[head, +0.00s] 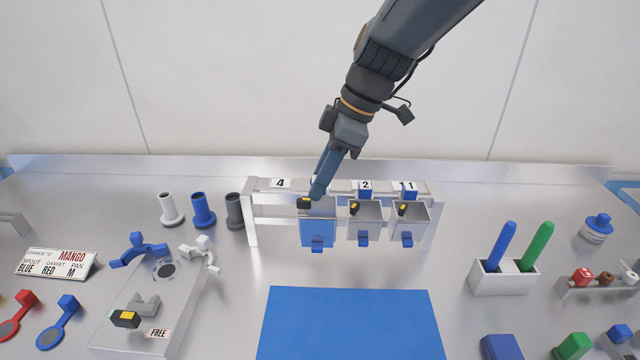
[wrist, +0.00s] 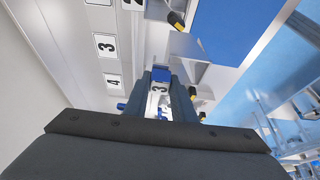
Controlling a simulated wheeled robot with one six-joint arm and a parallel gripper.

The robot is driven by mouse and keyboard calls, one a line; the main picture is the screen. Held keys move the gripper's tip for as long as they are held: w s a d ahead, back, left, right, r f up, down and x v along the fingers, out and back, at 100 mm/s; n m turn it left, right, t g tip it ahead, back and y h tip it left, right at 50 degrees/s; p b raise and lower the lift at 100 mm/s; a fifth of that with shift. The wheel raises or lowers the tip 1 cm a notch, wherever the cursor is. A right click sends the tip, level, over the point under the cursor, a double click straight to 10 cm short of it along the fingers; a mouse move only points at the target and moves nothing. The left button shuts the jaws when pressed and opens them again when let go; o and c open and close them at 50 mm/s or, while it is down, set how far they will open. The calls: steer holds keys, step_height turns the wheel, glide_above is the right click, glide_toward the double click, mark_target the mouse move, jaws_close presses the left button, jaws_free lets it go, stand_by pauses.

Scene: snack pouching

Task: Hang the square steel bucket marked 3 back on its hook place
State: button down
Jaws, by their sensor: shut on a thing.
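The rack (head: 251,228) stands at the back middle of the bench. My gripper (head: 318,190) is over its third place from the right, shut on the blue grip of the bucket marked 3 (head: 317,231). The blue grip with its 3 tag (wrist: 159,82) shows between my fingers (wrist: 162,95) in the wrist view. The bucket looks upright, its front face blue in the head view, in line with the other hung buckets. A rail label 3 (wrist: 105,45) shows in the wrist view; my gripper hides it in the head view. I cannot tell whether the hook is engaged.
Steel buckets hang at place 2 (head: 366,221) and place 1 (head: 410,221), close to the right. The place under label 4 (head: 280,184) is empty. A blue mat (head: 350,325) lies clear in front. Three upright spouts (head: 202,211) stand left of the rack.

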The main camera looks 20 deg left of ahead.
steer(key=w+a+f+b, duration=0.1)
steer(key=w+f+b, duration=0.2)
steer(key=w, duration=0.1)
steer(key=shift+w+a+f+b, duration=0.25)
steer(key=shift+f+b, duration=0.1)
steer(key=shift+b, duration=0.05)
stand_by(0.5)
steer(key=shift+f+b, duration=0.2)
steer(key=shift+b, duration=0.1)
stand_by(0.6)
steer(key=c, duration=1.4)
jaws_free()
steer(key=b+v, duration=0.2)
steer(key=v, duration=0.5)
steer(key=shift+d+r, duration=0.2)
steer(key=shift+r, duration=0.2)
